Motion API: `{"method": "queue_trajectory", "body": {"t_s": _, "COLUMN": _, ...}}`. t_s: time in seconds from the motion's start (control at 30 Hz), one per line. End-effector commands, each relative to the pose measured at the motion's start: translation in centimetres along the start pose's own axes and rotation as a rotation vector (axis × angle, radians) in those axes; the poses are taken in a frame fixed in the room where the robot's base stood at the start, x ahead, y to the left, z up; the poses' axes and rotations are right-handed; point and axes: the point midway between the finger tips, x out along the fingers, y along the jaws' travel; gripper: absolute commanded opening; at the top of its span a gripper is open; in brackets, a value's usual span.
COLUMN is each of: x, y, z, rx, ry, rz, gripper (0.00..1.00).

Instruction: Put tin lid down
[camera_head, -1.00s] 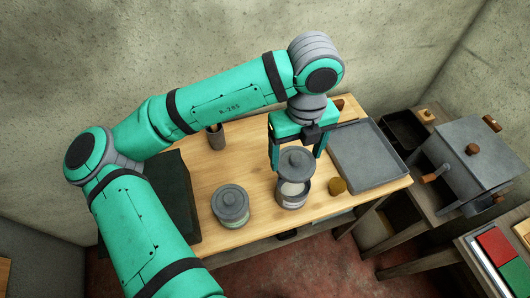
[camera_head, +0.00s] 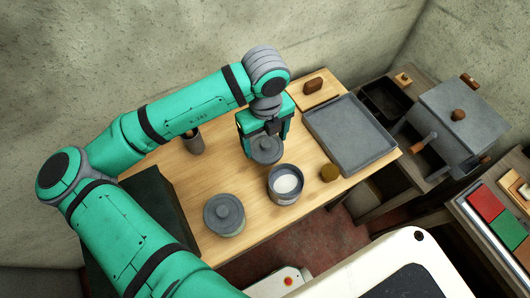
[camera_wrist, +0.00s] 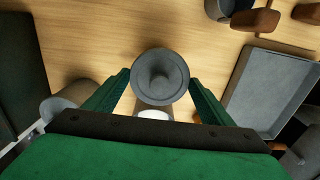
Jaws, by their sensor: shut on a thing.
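My gripper (camera_head: 265,143) is shut on the grey round tin lid (camera_head: 267,151), which has a knob on top. The lid is held level over the wooden table, behind and left of the open tin; any gap below it is hard to judge. In the wrist view the lid (camera_wrist: 160,77) sits between my gripper's fingers (camera_wrist: 159,80). The open grey tin (camera_head: 286,196) stands upright with white contents showing. In the wrist view only a sliver of those contents (camera_wrist: 153,115) shows past the lid.
A lidded tin (camera_head: 224,217) stands front left on the table (camera_head: 250,235). A small yellow-brown round thing (camera_head: 329,173) is right of the open tin. A grey tray (camera_head: 378,155) lies at the right, a cup (camera_head: 193,141) at the back left.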

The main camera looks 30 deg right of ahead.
Motion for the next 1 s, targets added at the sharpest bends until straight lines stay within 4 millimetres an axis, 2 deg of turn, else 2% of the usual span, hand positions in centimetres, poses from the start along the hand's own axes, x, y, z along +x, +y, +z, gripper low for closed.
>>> {"method": "queue_trajectory", "body": {"t_s": 0.03, "x": 1.1, "y": 0.1, "z": 0.0, "rx": -0.001, "ry": 0.003, "rz": 0.002, "gripper": 0.44}}
{"method": "queue_trajectory", "body": {"t_s": 0.13, "x": 2.7, "y": 0.0, "z": 0.0, "rx": -0.002, "ry": 0.001, "rz": 0.0, "gripper": 0.44}}
{"method": "queue_trajectory", "body": {"t_s": 0.43, "x": 4.8, "y": 0.0, "z": 0.0, "rx": 0.0, "ry": 0.002, "rz": 0.0, "gripper": 0.44}}
{"method": "queue_trajectory", "body": {"t_s": 0.67, "x": 7.8, "y": 0.0, "z": -0.1, "rx": 0.001, "ry": 0.002, "rz": 0.001, "gripper": 0.44}}
{"method": "queue_trajectory", "body": {"t_s": 1.0, "x": 8.2, "y": -0.1, "z": 0.0, "rx": 0.001, "ry": 0.0, "rz": 0.0, "gripper": 0.44}}
